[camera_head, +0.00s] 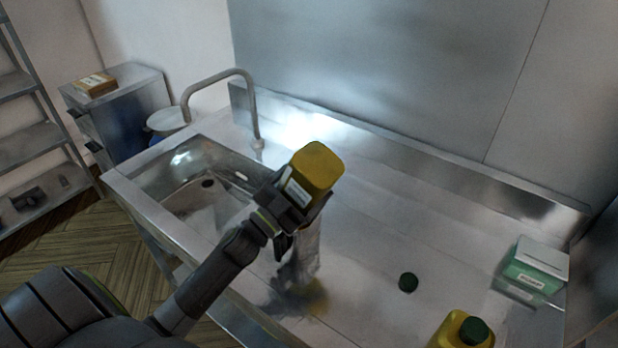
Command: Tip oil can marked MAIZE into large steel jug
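My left gripper (301,207) is shut on a yellow oil can (318,168), held above the steel counter. The can is steeply tilted, with a broad yellow face uppermost; its mouth is hidden. A white label (297,192) shows on its side, too small to read. A shiny steel vessel, seemingly the jug (309,245), stands just below the can, partly hidden by the gripper. I cannot see whether oil is flowing. My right gripper is not in view.
Another yellow can (451,331) with a green cap (474,330) stands at the lower right edge. A green and white box (537,266) sits at the counter's right end. A sink (190,180) with a tall tap (253,110) is at the left. The counter's middle is mostly clear.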

